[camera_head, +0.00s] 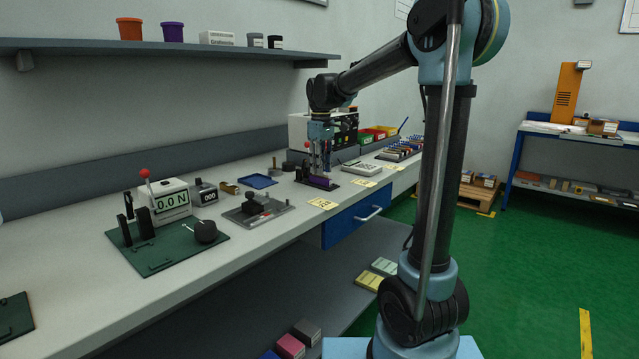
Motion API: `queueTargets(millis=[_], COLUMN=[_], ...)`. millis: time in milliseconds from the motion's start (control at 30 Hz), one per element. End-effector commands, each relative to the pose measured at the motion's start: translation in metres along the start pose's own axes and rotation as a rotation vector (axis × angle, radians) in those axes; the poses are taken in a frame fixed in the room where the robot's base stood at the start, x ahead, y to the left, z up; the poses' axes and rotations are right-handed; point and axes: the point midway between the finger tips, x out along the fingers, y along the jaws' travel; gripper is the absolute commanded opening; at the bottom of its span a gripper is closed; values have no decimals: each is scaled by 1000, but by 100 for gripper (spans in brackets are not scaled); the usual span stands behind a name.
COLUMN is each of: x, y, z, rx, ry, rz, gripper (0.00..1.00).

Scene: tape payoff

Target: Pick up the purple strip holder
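The purple strip holder (319,182) is a small, low purple block on a dark base plate on the workbench, near the middle of the picture. My gripper (320,171) points down right over it, with its fingers at or just above the purple part. The fingers hide some of the holder. At this size I cannot tell whether the fingers touch it or how far apart they are.
The workbench (232,237) carries a force gauge stand (170,203) on a green plate, a grey fixture (257,208), a blue tray (258,181) and yellow labels. A white scale (359,167) and several bins stand beyond my gripper. A shelf (120,47) hangs above.

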Motion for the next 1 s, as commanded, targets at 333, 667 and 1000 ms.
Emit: queueTargets(millis=[333,667,1000], x=[17,16,14], y=[0,0,-1], z=[0,0,-1], rx=[-1,-1,-1], ry=[0,0,0], rz=[0,0,0], gripper=[27,0,0])
